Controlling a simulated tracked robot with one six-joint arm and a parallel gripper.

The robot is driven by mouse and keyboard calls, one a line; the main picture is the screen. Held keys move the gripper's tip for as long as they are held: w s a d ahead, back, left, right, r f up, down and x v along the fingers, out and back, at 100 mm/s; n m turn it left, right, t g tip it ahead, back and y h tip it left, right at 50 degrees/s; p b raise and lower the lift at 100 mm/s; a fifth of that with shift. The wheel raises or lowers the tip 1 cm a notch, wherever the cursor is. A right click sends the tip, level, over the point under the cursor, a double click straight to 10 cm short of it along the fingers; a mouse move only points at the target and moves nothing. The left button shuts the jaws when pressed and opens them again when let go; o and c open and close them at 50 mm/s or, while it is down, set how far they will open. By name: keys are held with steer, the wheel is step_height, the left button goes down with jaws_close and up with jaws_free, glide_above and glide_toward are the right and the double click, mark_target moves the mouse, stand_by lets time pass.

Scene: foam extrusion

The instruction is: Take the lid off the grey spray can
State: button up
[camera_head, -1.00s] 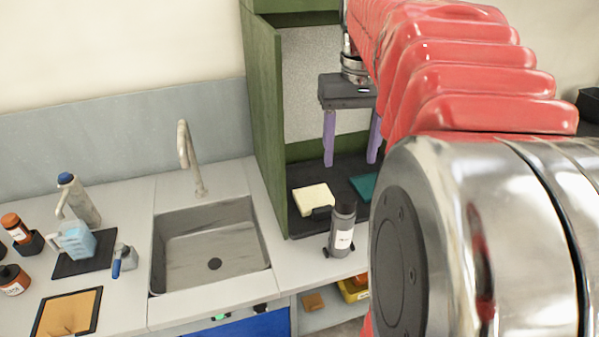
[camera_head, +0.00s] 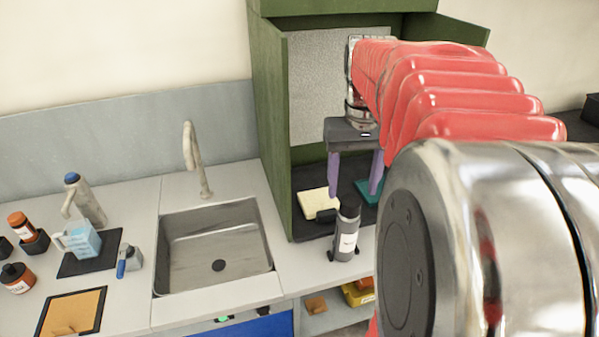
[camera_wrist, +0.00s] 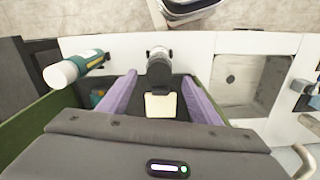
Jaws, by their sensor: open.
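The grey spray can (camera_head: 345,239) stands upright on the counter at the front of the green cabinet, with a white label facing out. Its dark lid (camera_head: 349,208) sits on top. In the wrist view the can (camera_wrist: 159,70) shows from above, roughly between my fingertips in the picture and beyond them. My gripper (camera_head: 355,185) is open and empty, its two purple fingers pointing down inside the cabinet, above and behind the can. The fingers also show in the wrist view (camera_wrist: 160,78), apart from the can.
A cream sponge-like block (camera_head: 318,202) and a teal item (camera_head: 368,192) lie on the dark cabinet floor. The green cabinet wall (camera_head: 270,130) rises left of my gripper. A sink (camera_head: 215,250) lies left. A teal-and-white bottle (camera_wrist: 75,69) shows beside the can in the wrist view.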

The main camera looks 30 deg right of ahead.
mark_target(351, 201)
steer(key=shift+f, duration=1.65)
steer(key=c, duration=1.1)
steer(key=shift+r, duration=0.15)
step_height(351, 201, up, 10)
steer(key=shift+f, duration=0.1)
